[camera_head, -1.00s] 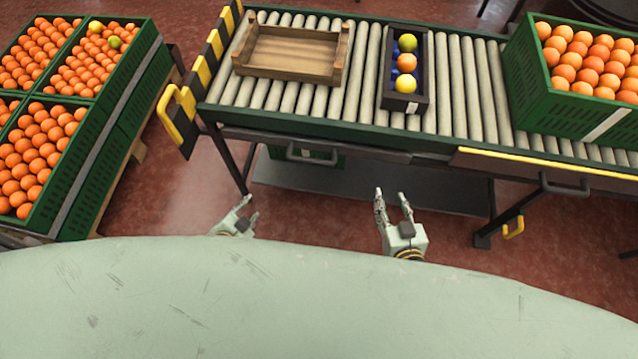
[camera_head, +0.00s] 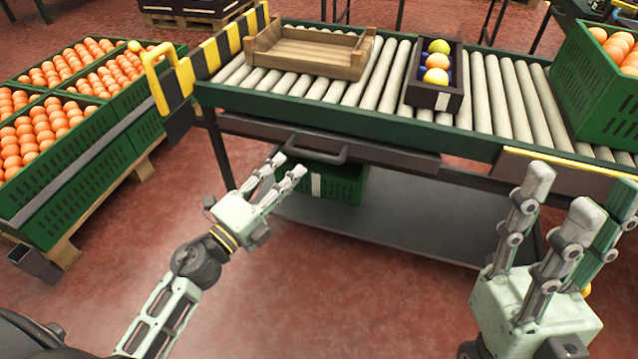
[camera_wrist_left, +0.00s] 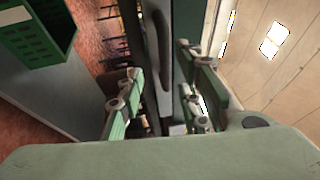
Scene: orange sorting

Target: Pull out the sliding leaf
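The sliding leaf appears to be the dark panel (camera_head: 390,158) under the conveyor's front edge; I cannot tell for certain. It looks pushed in. Its dark bar handle (camera_head: 330,158) sticks out at the front. My left gripper (camera_head: 287,167) is open, with its fingertips just in front of the handle's left end. In the left wrist view the handle (camera_wrist_left: 160,40) lies ahead, between the two spread fingers of the left gripper (camera_wrist_left: 162,85), with no clear contact. My right gripper (camera_head: 580,195) is open and empty at the lower right, in front of the yellow-edged panel.
The roller conveyor (camera_head: 500,95) carries a wooden crate (camera_head: 315,60), a dark box with fruit (camera_head: 432,92) and a green crate (camera_head: 600,100). A green crate (camera_head: 335,185) stands on the lower shelf (camera_head: 400,225). The floor in front is clear.

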